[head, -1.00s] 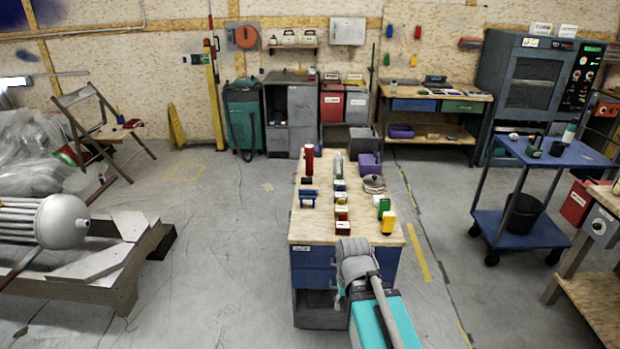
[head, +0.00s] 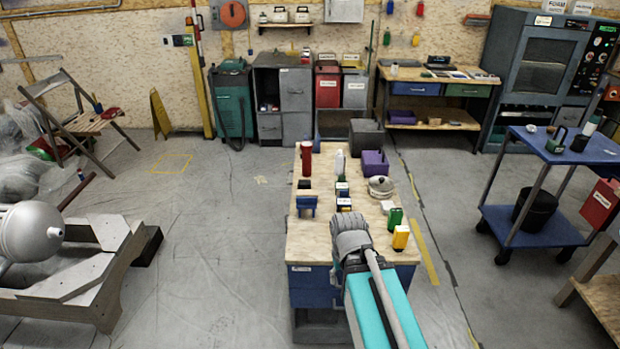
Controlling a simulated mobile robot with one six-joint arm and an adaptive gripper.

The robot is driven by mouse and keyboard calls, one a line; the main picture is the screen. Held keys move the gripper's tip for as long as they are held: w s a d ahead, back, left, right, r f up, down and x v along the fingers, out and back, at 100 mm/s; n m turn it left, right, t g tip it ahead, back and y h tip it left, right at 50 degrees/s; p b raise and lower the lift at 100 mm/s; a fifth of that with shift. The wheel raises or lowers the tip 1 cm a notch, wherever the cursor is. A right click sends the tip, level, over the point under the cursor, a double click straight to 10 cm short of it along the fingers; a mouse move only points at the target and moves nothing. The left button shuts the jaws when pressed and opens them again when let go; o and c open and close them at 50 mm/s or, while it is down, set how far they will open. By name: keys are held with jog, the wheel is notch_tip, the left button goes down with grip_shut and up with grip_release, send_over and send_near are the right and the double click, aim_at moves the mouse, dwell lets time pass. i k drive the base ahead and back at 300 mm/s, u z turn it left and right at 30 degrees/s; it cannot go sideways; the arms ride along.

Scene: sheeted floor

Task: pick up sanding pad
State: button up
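I cannot tell which item is the sanding pad; the things on the wooden workbench (head: 302,248) are small in view. A blue item (head: 306,203) stands near its left edge. Small boxes with dark and pale faces (head: 343,189) stand mid-bench. A green block (head: 395,217) and a yellow block (head: 401,237) stand near the right edge. My arm reaches in from the front. Its grey end with my gripper (head: 350,236) is over the near part of the bench and hides what lies beneath. The fingers cannot be made out.
A red cylinder (head: 307,159), a white bottle (head: 339,163), a purple bin (head: 374,163) and a lidded metal pot (head: 380,187) stand farther back on the bench. A blue cart (head: 556,152) is at right, a wooden frame (head: 70,290) at left. The floor between frame and bench is clear.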

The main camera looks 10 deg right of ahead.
aim_at(302, 184)
jog(key=i, duration=1.4)
jog(key=u, duration=0.1)
